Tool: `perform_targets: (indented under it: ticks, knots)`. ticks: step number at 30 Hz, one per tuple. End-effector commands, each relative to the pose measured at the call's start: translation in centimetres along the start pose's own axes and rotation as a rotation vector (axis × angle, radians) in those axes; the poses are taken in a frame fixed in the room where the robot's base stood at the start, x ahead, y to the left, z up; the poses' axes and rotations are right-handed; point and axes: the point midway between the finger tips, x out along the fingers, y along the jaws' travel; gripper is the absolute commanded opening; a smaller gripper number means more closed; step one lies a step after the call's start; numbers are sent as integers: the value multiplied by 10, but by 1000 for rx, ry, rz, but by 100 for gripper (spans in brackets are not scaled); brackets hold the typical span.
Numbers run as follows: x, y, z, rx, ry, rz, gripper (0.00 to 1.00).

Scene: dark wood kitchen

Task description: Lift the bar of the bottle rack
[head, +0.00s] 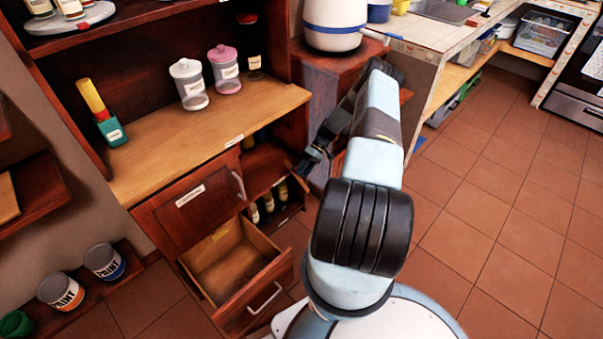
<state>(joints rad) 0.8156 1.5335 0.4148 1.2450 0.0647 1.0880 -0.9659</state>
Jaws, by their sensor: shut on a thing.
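The bottle rack (262,178) is the open dark wood compartment at the right of the cabinet, with several dark bottles (268,203) with yellow labels standing low in it. My gripper (303,170) is at the rack's right front edge, above and right of these bottles, and is shut on the bar there. The bar is thin and dark, and mostly hidden by the fingers, so its exact height and tilt cannot be told. My arm comes in from the right and covers the area right of the rack.
An open, empty drawer (236,262) juts out below left of the rack. A closed cupboard door (187,207) is beside it. Canisters (189,84) stand on the wooden counter (160,150). A rice cooker (334,22) stands on the side cabinet behind my arm. The tiled floor (480,190) at right is clear.

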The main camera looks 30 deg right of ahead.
Motion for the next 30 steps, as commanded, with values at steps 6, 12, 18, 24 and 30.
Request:
perform_targets:
  ticks: [6,12,18,24,30]
  knots:
    - [-3,-2,-1,0,3,3,42]
    - [-16,-19,2,-2,0,3,42]
    - [-26,-47,18,-1,-2,1,42]
    - [-34,-76,37,-2,-2,1,42]
    - [-35,-102,62,-2,-3,-1,42]
